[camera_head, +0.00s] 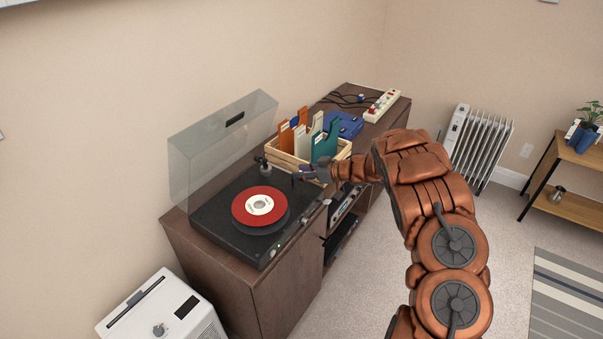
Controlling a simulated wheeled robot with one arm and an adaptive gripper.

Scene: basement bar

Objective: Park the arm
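My copper-coloured arm rises from the bottom right and bends left over the front edge of the brown cabinet (290,288). My gripper (298,177) is at the right rear side of the black turntable (218,221), in front of the wooden crate (345,150). It looks small and dark here, and I cannot tell whether its fingers are open or shut or whether they touch anything. A record with a red centre (242,206) lies on the turntable. The turntable's clear lid (205,155) stands raised behind it.
The crate holds several coloured dividers. A blue case (343,123) and a power strip (382,105) lie farther back on the cabinet. A white appliance (160,315) stands at the lower left. A radiator (480,148) and a wooden shelf (570,205) stand right. Carpet between is clear.

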